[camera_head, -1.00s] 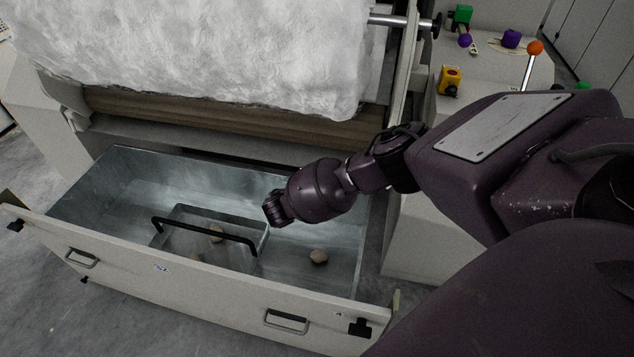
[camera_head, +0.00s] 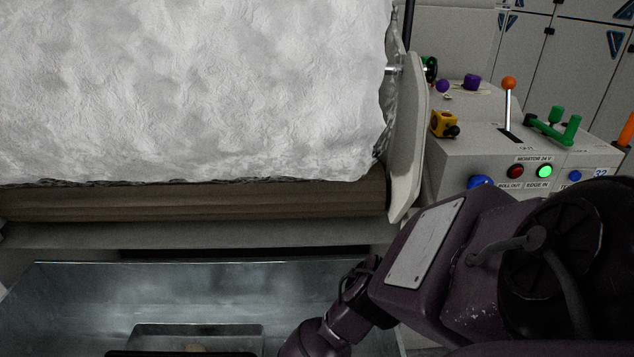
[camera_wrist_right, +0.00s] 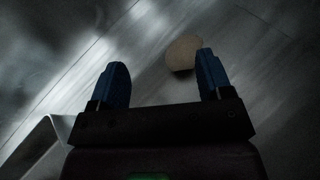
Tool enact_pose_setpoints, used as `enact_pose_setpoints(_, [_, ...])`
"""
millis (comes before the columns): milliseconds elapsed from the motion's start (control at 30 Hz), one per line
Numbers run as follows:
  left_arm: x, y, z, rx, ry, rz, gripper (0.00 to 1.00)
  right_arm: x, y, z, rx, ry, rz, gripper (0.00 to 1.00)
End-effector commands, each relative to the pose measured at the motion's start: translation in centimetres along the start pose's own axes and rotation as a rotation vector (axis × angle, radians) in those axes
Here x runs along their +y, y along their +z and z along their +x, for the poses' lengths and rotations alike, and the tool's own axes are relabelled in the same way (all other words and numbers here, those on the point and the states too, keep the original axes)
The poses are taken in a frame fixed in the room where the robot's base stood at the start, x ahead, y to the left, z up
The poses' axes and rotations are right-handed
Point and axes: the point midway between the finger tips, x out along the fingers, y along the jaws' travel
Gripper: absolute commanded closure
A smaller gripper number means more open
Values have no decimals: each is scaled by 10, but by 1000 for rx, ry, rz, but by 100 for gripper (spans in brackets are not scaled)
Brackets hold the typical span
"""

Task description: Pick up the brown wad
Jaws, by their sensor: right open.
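A brown wad (camera_wrist_right: 183,52) lies on the metal floor in the right wrist view, ahead of my right gripper (camera_wrist_right: 160,65). The gripper is open, with two blue fingers and nothing between them. The wad is near the tip of the right-hand finger, which overlaps its edge in the picture; I cannot tell whether they touch. In the head view my right arm reaches down into the metal drawer (camera_head: 80,300), its gripper below the frame. My left gripper is not in view.
A metal edge (camera_wrist_right: 40,135) stands left of the gripper in the wrist view. Above the drawer hang a white fibre sheet (camera_head: 190,90) and a brown roller (camera_head: 190,198). A control console (camera_head: 540,155) with buttons and levers stands at the right.

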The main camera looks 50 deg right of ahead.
Motion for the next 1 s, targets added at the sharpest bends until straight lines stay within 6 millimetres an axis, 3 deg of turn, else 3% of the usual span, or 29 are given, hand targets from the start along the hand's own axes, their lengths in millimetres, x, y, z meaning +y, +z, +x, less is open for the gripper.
enact_pose_setpoints(33, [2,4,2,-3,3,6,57,-12,-14,5,2,-9,-22,28])
enact_pose_setpoints(133, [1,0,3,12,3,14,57,-18,-20,8,2,-13,-31,28])
enact_pose_setpoints(533, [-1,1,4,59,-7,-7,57,-22,-23,41,1,-14,-34,28])
enact_pose_setpoints(800, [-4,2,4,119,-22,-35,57,-29,-26,75,2,-15,-35,28])
enact_pose_setpoints(1000, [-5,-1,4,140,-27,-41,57,-26,-23,82,2,-12,-30,28])
